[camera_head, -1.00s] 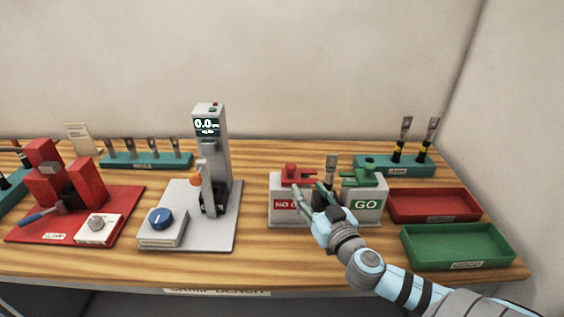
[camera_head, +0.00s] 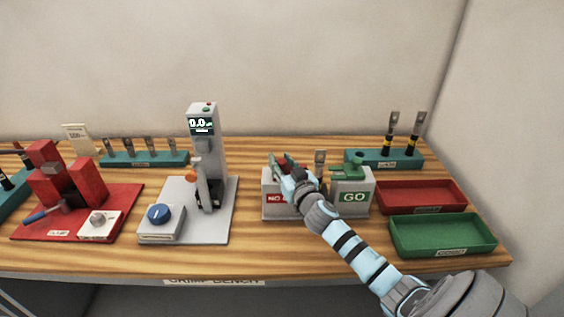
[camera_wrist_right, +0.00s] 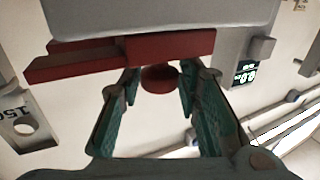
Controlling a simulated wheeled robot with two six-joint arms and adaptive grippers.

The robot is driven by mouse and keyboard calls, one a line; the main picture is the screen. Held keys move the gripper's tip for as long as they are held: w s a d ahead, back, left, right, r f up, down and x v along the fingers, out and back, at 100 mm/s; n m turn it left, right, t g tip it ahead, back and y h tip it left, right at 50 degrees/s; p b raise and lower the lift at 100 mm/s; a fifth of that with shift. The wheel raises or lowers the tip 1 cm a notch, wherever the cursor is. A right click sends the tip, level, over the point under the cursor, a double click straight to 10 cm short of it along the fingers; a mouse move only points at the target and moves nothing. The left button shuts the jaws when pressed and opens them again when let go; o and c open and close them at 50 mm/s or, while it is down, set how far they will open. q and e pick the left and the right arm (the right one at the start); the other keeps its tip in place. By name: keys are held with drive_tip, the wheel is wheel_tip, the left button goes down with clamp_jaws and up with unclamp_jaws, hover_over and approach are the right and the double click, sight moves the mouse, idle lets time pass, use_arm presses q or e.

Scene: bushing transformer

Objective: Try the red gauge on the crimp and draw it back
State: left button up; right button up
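The red gauge (camera_wrist_right: 165,48), a forked piece with a round knob (camera_wrist_right: 160,78), fills the upper part of the right wrist view. It is mostly hidden behind my right gripper (camera_head: 284,165) in the head view, at the NO GO block (camera_head: 271,206). My right gripper's green fingers (camera_wrist_right: 160,88) stand one on each side of the knob, with slim gaps, open. A crimped terminal (camera_head: 320,157) stands upright between the NO GO block and the GO block (camera_head: 352,197). The green gauge (camera_head: 350,170) sits on the GO block. My left gripper is not in view.
A red tray (camera_head: 420,197) and a green tray (camera_head: 443,236) lie at the right. A teal rack (camera_head: 384,159) with two terminals stands behind. A grey tester (camera_head: 206,150) reading 0.0 and a red press (camera_head: 47,178) stand to the left.

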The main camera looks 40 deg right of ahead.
clamp_jaws()
drive_tip(key=shift+s+d+f+b, duration=0.2)
drive_tip(key=shift+s+d+b, duration=0.05)
drive_tip(key=shift+d+b, duration=0.35)
drive_tip(key=shift+s+d+r, duration=0.1)
drive_tip(key=shift+s, duration=0.15)
drive_tip(key=shift+d+r, duration=0.1)
drive_tip(key=o, duration=0.6)
unclamp_jaws()
drive_tip(key=shift+w, duration=0.1)
drive_tip(key=shift+c, duration=0.2)
drive_tip(key=v, duration=1.2)
